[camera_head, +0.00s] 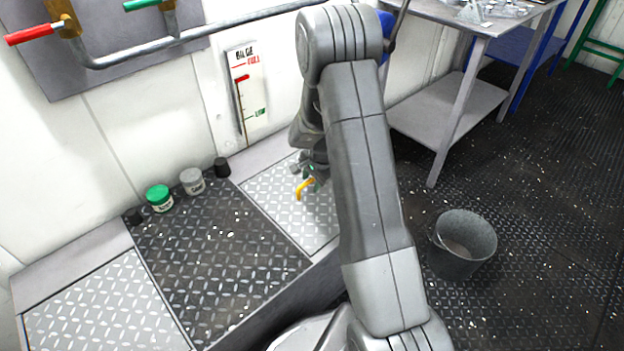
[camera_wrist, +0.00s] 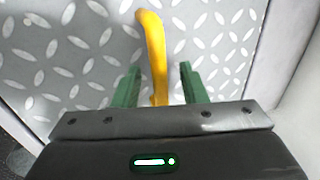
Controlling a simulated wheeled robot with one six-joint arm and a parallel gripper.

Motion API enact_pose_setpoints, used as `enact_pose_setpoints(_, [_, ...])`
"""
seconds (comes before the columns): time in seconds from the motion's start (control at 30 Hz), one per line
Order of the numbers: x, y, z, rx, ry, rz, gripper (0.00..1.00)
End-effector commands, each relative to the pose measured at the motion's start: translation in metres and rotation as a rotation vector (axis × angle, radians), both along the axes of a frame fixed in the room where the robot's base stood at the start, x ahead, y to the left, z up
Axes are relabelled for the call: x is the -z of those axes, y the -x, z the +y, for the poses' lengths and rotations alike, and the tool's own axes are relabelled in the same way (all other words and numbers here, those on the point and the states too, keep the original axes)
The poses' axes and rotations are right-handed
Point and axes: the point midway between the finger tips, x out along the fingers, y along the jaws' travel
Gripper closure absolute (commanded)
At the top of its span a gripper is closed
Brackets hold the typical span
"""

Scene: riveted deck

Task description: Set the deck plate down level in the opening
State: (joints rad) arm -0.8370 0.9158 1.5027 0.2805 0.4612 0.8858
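The deck plate (camera_head: 285,203) with a yellow handle is light grey diamond tread, at the right end of the raised platform. It looks roughly flush with the platform; I cannot tell whether it is fully level, and my arm hides its right part. In the wrist view the plate (camera_wrist: 65,60) fills most of the background. The yellow handle (camera_head: 304,188) stands up from it. My gripper (camera_head: 312,172) is over the handle. In the wrist view the green fingers of my gripper (camera_wrist: 160,85) are apart, with the handle (camera_wrist: 154,50) between them and gaps on both sides. No open hole shows.
A dark tread panel (camera_head: 215,260) and another light panel (camera_head: 110,310) lie to the left. A green-lidded jar (camera_head: 159,198), a grey jar (camera_head: 192,181) and black cups stand along the wall. A bucket (camera_head: 463,245) and a metal table (camera_head: 455,105) are on the right.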

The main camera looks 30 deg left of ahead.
Motion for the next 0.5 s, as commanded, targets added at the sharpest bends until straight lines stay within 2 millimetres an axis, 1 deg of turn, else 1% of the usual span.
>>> enact_pose_setpoints(0.07, [-0.002, 0.0, -0.001, 0.0, 0.0, 0.0, 0.61])
enact_pose_setpoints(0.17, [-0.012, 0.0, -0.002, 0.0, -0.002, -0.001, 0.61])
enact_pose_setpoints(0.27, [-0.029, 0.002, -0.007, 0.0, -0.002, -0.001, 0.61])
enact_pose_setpoints(0.5, [-0.084, 0.007, -0.023, 0.001, -0.003, -0.003, 0.61])
